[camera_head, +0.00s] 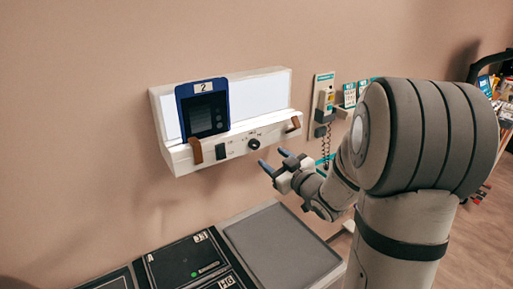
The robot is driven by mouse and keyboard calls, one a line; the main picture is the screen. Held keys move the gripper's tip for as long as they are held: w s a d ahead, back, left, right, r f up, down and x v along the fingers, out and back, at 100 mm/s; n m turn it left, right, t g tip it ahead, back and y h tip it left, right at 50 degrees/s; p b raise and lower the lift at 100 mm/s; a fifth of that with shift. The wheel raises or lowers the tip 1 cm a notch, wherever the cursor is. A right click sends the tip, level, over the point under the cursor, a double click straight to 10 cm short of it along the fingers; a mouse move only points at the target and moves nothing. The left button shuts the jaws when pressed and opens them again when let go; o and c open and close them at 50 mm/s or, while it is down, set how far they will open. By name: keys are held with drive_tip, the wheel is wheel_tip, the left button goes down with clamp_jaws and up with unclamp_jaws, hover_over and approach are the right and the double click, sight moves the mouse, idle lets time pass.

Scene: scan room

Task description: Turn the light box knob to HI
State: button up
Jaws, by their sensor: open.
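The light box (264,88) is a white wall-mounted unit with a bright panel, left of centre in the head view. Its knob (253,144) is a small dark round dial on the lower front ledge. The markings around the knob are too small to read, so its setting cannot be told. My gripper (274,160) is open and empty, with blue-tipped fingers. It is just right of and below the knob, apart from it in the picture. The exact distance to the knob cannot be told.
A blue-framed dark film or device marked "2" (203,108) stands on the light box ledge. A black switch (221,152) and brown clips (195,151) are on the front. A wall unit with a coiled cord (325,100) hangs to the right. A grey-topped surface (281,247) lies below.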

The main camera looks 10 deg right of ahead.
sight(256, 145)
drive_tip(key=p+x, duration=0.2)
drive_tip(key=x, duration=0.5)
drive_tip(key=shift+w+a+r, duration=0.1)
drive_tip(key=shift+w+a, duration=0.15)
drive_tip(key=shift+w, duration=0.1)
drive_tip(key=c, duration=1)
drive_tip(key=shift+o, duration=0.2)
